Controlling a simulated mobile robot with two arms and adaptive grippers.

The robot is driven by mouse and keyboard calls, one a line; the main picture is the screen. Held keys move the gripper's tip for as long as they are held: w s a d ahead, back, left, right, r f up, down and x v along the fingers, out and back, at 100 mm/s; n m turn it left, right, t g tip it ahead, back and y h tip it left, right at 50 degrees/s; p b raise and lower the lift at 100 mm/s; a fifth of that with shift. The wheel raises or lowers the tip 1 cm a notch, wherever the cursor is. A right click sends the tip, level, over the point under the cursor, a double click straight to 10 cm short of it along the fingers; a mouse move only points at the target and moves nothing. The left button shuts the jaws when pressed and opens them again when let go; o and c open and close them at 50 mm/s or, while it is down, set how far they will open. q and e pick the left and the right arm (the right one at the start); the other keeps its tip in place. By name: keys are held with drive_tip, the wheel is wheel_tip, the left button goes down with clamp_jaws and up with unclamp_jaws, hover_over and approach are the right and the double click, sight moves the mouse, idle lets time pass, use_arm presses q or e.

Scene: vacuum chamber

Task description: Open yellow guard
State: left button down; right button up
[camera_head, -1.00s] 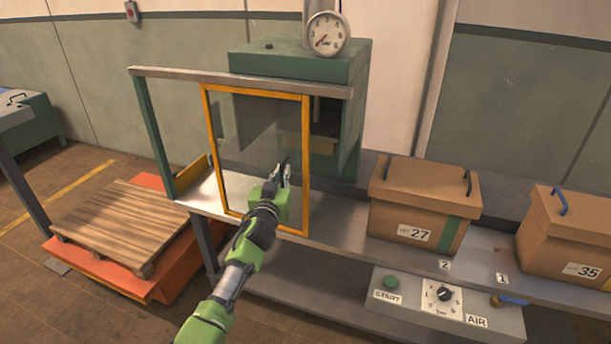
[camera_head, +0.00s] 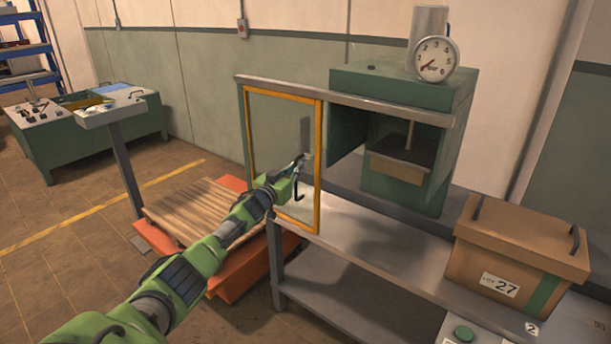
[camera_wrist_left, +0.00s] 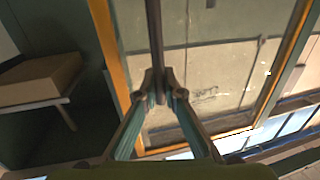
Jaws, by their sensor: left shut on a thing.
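The yellow guard (camera_head: 318,165) is a clear panel in a yellow-orange frame, upright under a grey rail at the left end of the press station. Its dark vertical handle (camera_wrist_left: 154,35) shows in the left wrist view. My left gripper (camera_head: 300,163) is shut on this handle; its two fingers (camera_wrist_left: 158,82) meet around the bar in the wrist view. The green press (camera_head: 405,190) stands to the right of the guard, with its front opening uncovered. My right gripper is not in view.
The grey rail (camera_head: 345,99) runs above the bench (camera_head: 375,240). A cardboard box marked 27 (camera_head: 520,255) stands on the bench at right. A wooden pallet (camera_head: 195,215) on an orange base lies on the floor at left. The bench before the press is clear.

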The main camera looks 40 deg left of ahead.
use_arm(q)
drive_tip(key=shift+a, duration=0.25)
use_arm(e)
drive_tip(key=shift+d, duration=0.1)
use_arm(q)
drive_tip(key=c, duration=2.2)
unclamp_jaws()
drive_tip(key=shift+o, duration=0.2)
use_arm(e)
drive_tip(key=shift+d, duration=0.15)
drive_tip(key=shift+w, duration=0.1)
use_arm(q)
drive_tip(key=s+d, duration=0.2)
drive_tip(key=s, duration=1)
drive_tip(key=shift+f, duration=0.1)
